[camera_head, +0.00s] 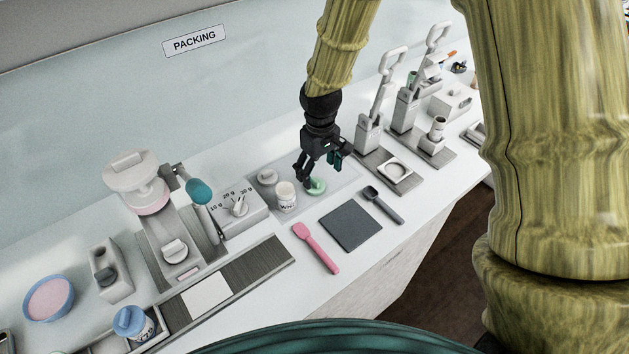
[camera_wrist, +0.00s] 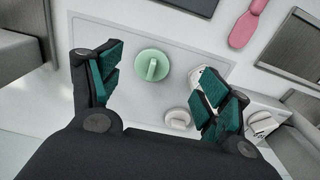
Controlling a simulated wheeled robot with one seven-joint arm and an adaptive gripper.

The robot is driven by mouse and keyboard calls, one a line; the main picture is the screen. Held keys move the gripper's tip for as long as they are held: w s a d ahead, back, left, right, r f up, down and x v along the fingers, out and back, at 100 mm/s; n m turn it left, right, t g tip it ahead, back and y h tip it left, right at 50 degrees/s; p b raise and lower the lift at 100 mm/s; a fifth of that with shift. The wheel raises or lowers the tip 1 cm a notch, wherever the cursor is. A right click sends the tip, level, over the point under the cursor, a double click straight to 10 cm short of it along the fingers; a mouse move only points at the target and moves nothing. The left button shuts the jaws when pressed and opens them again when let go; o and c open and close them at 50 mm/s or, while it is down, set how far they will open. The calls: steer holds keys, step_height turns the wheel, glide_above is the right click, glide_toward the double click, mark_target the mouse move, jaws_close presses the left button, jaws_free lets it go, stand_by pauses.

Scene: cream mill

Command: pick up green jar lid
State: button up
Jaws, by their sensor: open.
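The green jar lid (camera_head: 316,186) is a pale green disc with a raised grip bar. It lies on a light grey mat (camera_head: 345,180) on the counter. In the wrist view the green jar lid (camera_wrist: 152,66) is fully visible between the spread fingers, nearer the left one. My gripper (camera_head: 322,172) is open and empty, above and close to the lid; its teal finger pads show in the wrist view (camera_wrist: 158,90). In the wrist view the right finger partly covers a white jar.
A white labelled jar (camera_head: 286,197) and a white lid (camera_head: 267,176) stand just left of the green lid. A pink spatula (camera_head: 316,247), a dark square mat (camera_head: 351,227) and a dark scoop (camera_head: 383,204) lie in front. Grey lever presses (camera_head: 369,133) stand to the right.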

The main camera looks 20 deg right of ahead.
mark_target(316, 181)
steer(key=w+f+p, duration=0.1)
steer(key=w+f, duration=0.2)
steer(key=shift+f, duration=0.2)
steer(key=shift+f+p, duration=0.25)
steer(key=shift+p, duration=0.05)
steer(key=shift+s+f+p, duration=0.25)
steer(key=shift+s+p, duration=0.2)
steer(key=shift+s, duration=0.1)
steer(key=shift+w+f+p, duration=0.15)
steer(key=shift+w+f, duration=0.1)
steer(key=shift+f, duration=0.5)
steer(key=shift+w+f+p, duration=0.15)
steer(key=shift+w+f, duration=0.1)
steer(key=shift+f, duration=0.5)
steer(key=shift+s+r, duration=0.25)
steer(key=shift+s, duration=0.15)
steer(key=shift+c, duration=0.4)
steer(key=shift+w+f, duration=0.15)
steer(key=shift+w, duration=0.05)
steer(key=c, duration=0.6)
steer(key=shift+c, duration=0.5)
steer(key=shift+s, duration=0.1)
